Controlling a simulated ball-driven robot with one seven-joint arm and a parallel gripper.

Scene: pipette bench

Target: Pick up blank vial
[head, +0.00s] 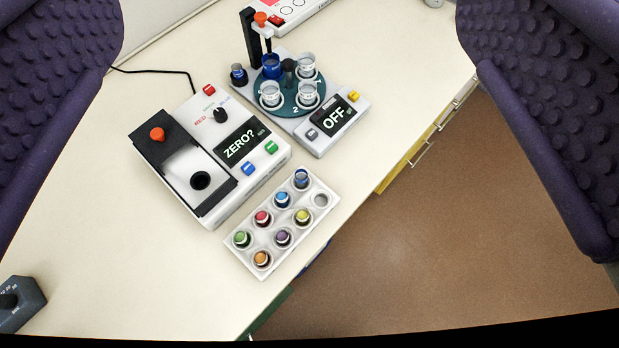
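A white vial rack (254,262) sits near the table's front edge, below the middle of the head view. It holds several vials with green, pink, blue, yellow, purple and orange tops. A vial with a clear-looking top and dark blue rim (301,179) stands at its upper end. It may be the blank vial, but I cannot read any label. The slot beside it (320,200) looks empty. My gripper (310,125) is open wide, its two purple studded fingers at the left and right picture edges. Nothing is between them in its grasp; the rack lies well beyond them.
A white photometer (265,163) reading "ZERO?" has an open black lid and a round well. Behind it is a carousel device (321,146) reading "OFF" with several cups and an upright post. A dark knob box (20,310) lies lower left. Brown floor (430,240) lies right.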

